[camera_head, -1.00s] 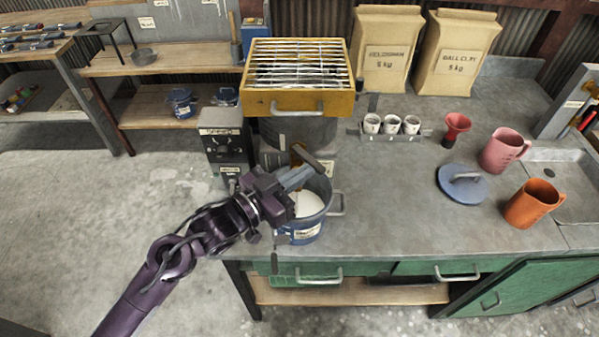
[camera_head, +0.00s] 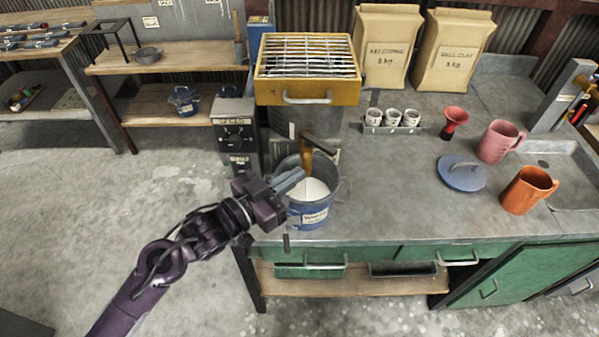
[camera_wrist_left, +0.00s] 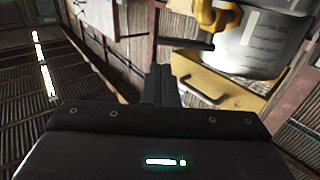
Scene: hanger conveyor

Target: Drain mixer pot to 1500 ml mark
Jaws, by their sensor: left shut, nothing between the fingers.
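The mixer pot (camera_head: 318,122) is a grey cylinder under a yellow sieve box. Its side with printed marks shows tilted in the left wrist view (camera_wrist_left: 262,48); the level inside cannot be read. A yellow-brass tap (camera_head: 306,158) with a dark lever (camera_head: 323,146) sits low on its front; the lever also shows in the wrist view (camera_wrist_left: 184,42). A blue bucket (camera_head: 314,217) holding white liquid (camera_head: 315,188) stands below the tap. My left gripper (camera_head: 299,174) is shut and empty, over the bucket's left side, apart from the lever. My right gripper is not in view.
The yellow sieve box (camera_head: 307,92) sits above the pot. A dark control box (camera_head: 236,135) stands left of it. Cups (camera_head: 391,117), a red funnel (camera_head: 454,121), a blue lid (camera_head: 462,173), a pink jug (camera_head: 499,142) and an orange jug (camera_head: 527,190) stand right. The bench centre is clear.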

